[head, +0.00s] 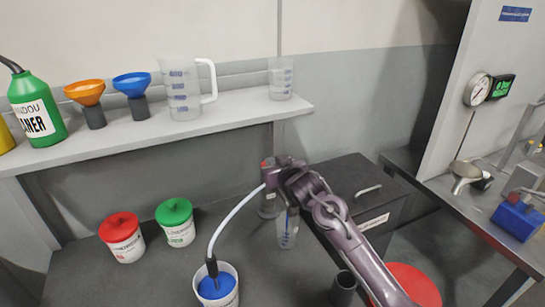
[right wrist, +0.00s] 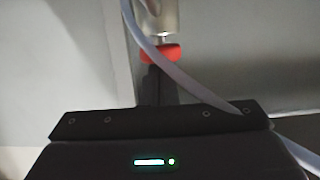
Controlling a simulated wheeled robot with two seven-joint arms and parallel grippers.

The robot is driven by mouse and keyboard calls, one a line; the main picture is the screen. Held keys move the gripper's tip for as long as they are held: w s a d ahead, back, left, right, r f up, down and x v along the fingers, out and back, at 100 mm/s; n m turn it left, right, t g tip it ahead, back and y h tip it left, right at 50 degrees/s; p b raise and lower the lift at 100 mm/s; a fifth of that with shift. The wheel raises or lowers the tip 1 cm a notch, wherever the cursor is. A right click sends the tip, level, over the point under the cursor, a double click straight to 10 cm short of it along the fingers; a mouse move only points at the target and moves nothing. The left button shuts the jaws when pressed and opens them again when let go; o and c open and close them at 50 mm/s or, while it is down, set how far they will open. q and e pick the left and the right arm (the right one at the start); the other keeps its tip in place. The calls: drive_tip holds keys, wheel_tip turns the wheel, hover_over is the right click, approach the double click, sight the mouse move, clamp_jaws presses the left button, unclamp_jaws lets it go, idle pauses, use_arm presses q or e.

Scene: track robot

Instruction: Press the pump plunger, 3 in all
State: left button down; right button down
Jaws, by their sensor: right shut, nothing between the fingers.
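In the right wrist view the pump plunger shows as a red knob (right wrist: 160,53) on a metallic cylinder (right wrist: 158,18). My right gripper (right wrist: 152,84) is shut and empty, its dark fingertips right at the knob; I cannot tell whether they touch it. In the head view the right gripper (head: 278,164) is at the top of the pump, whose grey body (head: 267,207) shows partly below it. A white hose (head: 231,216) runs from the pump down into a white bucket with a blue top (head: 217,291). My left gripper is not in view.
A clear measuring cylinder (head: 287,231) stands close beside the pump. Red-lidded (head: 122,238) and green-lidded (head: 177,223) tubs stand at left. The shelf (head: 240,112) behind holds a jug (head: 182,88), funnels and a green bottle (head: 38,112). A dark cabinet (head: 345,175) stands right.

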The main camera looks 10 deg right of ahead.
drive_tip(key=shift+f, duration=0.2)
drive_tip(key=r+p, duration=0.1)
drive_tip(key=s+r+p, duration=0.1)
drive_tip(key=r+p, duration=0.1)
drive_tip(key=r, duration=0.1)
drive_tip(key=shift+s, duration=0.25)
drive_tip(key=b+v, duration=0.2)
drive_tip(key=v, duration=0.6)
drive_tip(key=shift+s+r, duration=0.25)
drive_tip(key=shift+r, duration=0.2)
drive_tip(key=shift+d, duration=0.2)
idle(3.7)
